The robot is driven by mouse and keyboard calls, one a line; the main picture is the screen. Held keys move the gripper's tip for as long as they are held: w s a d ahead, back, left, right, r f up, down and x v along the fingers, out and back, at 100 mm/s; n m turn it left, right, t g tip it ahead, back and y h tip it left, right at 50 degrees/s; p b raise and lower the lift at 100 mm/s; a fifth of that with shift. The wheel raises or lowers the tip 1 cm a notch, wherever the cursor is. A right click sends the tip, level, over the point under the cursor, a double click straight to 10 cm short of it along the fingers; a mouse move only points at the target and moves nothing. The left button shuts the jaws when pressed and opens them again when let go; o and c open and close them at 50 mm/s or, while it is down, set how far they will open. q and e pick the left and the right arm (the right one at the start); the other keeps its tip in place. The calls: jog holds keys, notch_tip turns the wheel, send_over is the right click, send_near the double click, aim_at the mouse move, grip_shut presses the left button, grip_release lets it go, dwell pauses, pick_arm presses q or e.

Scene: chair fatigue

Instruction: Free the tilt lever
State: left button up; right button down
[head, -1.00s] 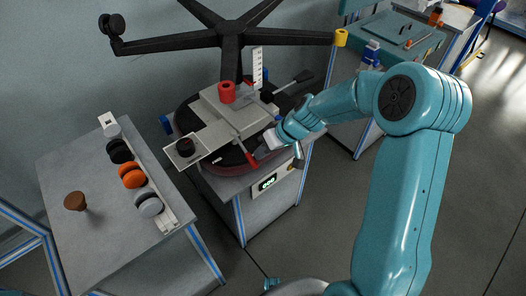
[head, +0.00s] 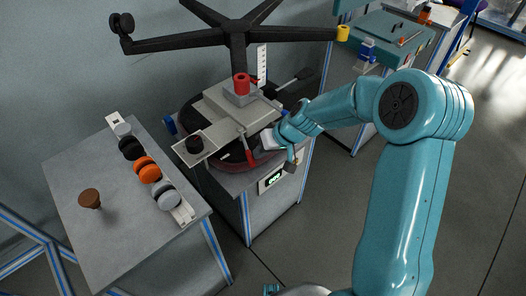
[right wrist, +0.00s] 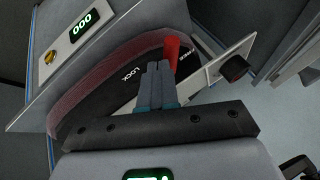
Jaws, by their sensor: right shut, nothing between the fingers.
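The tilt lever, a metal rod with a red handle (head: 249,155), sticks out from the front of the pale mechanism plate (head: 222,103). In the right wrist view its red handle (right wrist: 172,50) stands at the fingertips, beside the printed word LOCK and another label that it partly covers. My right gripper (head: 262,147) is at the right side of the handle in the head view. In the right wrist view the fingers (right wrist: 157,66) are pressed together beside the handle, not around it. I cannot tell whether they touch it. My left gripper is not in view.
The chair's black star base (head: 237,40) spans above the mechanism. A black knob (head: 194,145) sits on the plate's left arm and a red cylinder (head: 241,84) on its top. A side table (head: 110,235) with casters stands left.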

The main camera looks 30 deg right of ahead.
jog(key=shift+a+m+h, duration=0.3)
jog(key=shift+a+m, duration=0.3)
jog(key=shift+a, duration=0.1)
jog(key=shift+w+a, duration=0.15)
jog(key=shift+a, duration=0.2)
pick_arm(q)
jog(key=shift+a+r, duration=0.1)
jog(key=shift+r, duration=0.1)
pick_arm(e)
jog(key=shift+w+a, duration=0.2)
jog(key=shift+a, duration=0.4)
jog(key=shift+w+a, duration=0.2)
jog(key=shift+a, duration=0.4)
jog(key=shift+a, duration=0.1)
pick_arm(q)
jog(key=shift+r+p, duration=0.1)
jog(key=shift+p, duration=0.2)
